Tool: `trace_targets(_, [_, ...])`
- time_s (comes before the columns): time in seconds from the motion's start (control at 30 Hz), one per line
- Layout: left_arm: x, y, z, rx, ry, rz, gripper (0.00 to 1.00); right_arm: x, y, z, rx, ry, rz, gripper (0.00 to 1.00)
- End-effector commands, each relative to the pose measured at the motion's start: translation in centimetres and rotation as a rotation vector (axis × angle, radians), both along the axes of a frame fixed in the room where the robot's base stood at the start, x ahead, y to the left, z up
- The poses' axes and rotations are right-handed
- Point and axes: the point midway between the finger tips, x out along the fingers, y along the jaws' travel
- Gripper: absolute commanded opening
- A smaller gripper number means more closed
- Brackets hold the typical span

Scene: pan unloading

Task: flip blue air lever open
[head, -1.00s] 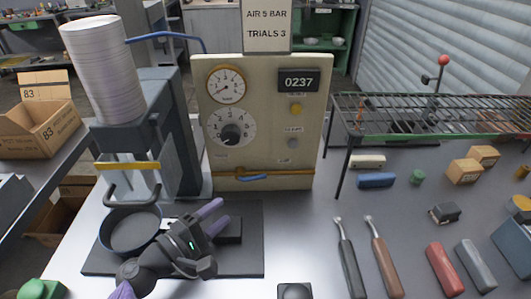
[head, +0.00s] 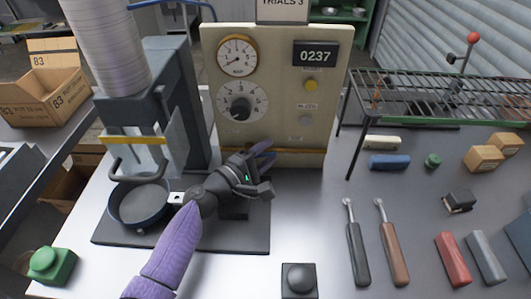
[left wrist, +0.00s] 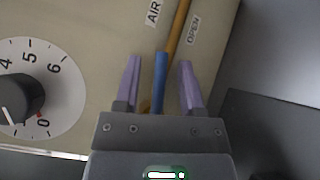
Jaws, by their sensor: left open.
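The blue air lever (left wrist: 159,82) lies along a brass-coloured pipe at the foot of the cream control panel (head: 275,85). In the left wrist view it stands between the two purple fingers of my left gripper (left wrist: 159,80), with a gap on each side. The labels AIR and OPEN show beside the pipe. In the head view my left gripper (head: 265,166) is at the lower front of the panel and hides most of the lever. My left gripper is open. My right gripper is not in view.
A dark pan (head: 141,203) rests on the black mat (head: 190,236) left of my arm. A press frame (head: 180,100) stands behind it. Two ratchet-like tools (head: 356,250) and a black button box (head: 299,279) lie to the right. A wire rack (head: 440,95) stands at the right.

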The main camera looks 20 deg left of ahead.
Motion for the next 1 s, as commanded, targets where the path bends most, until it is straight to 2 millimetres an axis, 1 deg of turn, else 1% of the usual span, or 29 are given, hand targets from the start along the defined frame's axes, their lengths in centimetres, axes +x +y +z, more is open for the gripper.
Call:
trace_targets(0.17, [0.0, 0.0, 0.0, 0.0, 0.0, 0.0, 0.51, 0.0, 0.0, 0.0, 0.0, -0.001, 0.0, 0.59])
trace_targets(0.2, [0.0, 0.0, 0.0, 0.0, 0.0, 0.0, 0.49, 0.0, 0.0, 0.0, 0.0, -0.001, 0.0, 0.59])
trace_targets(0.27, [0.0, 0.0, 0.0, 0.0, 0.0, 0.0, 0.36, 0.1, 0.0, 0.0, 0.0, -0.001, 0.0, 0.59])
trace_targets(0.3, [0.0, 0.0, 0.0, 0.0, 0.0, 0.0, 0.27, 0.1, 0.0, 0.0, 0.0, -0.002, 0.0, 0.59])
trace_targets(0.43, [0.0, 0.0, 0.0, 0.0, 0.0, 0.0, 0.0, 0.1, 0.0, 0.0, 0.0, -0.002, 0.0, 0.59])
trace_targets(0.67, [0.0, 0.0, 0.0, 0.0, 0.001, 0.0, 0.0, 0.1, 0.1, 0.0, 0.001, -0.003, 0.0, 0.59])
trace_targets(0.73, [0.0, 0.0, 0.2, 0.032, 0.009, 0.0, 0.0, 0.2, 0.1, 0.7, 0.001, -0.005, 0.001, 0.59])
trace_targets(0.8, [0.0, -0.1, 0.3, 0.11, 0.033, -0.002, 0.0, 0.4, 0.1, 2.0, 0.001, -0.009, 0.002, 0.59])
trace_targets(0.87, [0.0, -0.1, 0.1, 0.169, 0.049, -0.001, 0.0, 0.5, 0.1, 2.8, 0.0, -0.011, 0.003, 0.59])
trace_targets(0.93, [0.0, -0.1, -0.3, 0.211, 0.061, 0.0, 0.0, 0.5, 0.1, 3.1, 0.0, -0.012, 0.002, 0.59])
trace_targets(1.0, [0.0, -0.1, -0.7, 0.225, 0.064, -0.001, 0.0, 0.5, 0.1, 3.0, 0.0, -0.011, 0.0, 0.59])
